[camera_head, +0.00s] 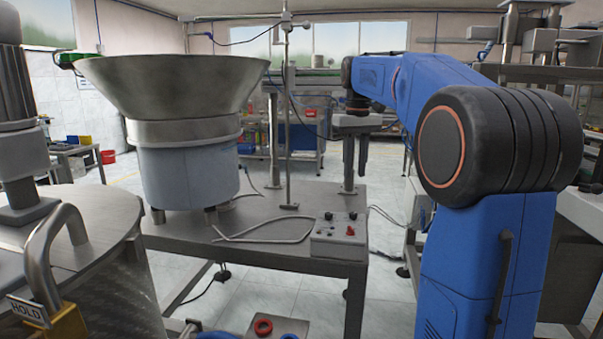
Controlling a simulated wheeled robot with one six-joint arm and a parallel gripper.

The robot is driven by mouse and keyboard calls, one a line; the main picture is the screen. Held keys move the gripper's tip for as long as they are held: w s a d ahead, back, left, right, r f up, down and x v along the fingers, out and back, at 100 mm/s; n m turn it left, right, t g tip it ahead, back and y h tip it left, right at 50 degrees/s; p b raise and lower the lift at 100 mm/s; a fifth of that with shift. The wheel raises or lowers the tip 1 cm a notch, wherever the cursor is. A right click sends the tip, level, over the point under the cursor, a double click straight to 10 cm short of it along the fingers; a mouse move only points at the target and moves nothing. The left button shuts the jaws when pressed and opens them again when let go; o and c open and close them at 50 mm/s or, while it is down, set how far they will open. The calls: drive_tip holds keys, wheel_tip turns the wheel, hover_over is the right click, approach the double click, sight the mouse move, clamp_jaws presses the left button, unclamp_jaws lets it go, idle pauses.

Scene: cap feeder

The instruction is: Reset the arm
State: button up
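My blue arm (490,240) rises at the right and reaches back to the left over the metal table. My gripper (356,167) hangs down from its end, above the right rear part of the table. Its two dark fingers look apart, with a gap and no object visible between them. A metal post stands close to or behind the left finger, so its outline is partly unclear. The cap feeder, a wide steel bowl (170,85) on a grey-blue drum (188,175), stands on the table to the left of my gripper.
The metal table (270,230) carries a control box (338,237) with knobs at its front right and a thin upright stand (288,120). A padlock (55,270) with a HOLD tag hangs close at left.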

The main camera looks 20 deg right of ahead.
drive_tip(key=s+a+f+t, duration=0.1)
drive_tip(key=s+a+f, duration=0.4)
drive_tip(key=s+f, duration=0.3)
drive_tip(key=s+a+f+t, duration=0.2)
drive_tip(key=s+a+f, duration=0.4)
drive_tip(key=s, duration=0.6)
drive_tip(key=s+a+f+t, duration=0.1)
drive_tip(key=s+a+f, duration=0.4)
drive_tip(key=s+f, duration=0.5)
drive_tip(key=shift+s+a+f+n+t, duration=0.2)
drive_tip(key=shift+s+f+n+t, duration=0.1)
drive_tip(key=shift+s+t, duration=0.15)
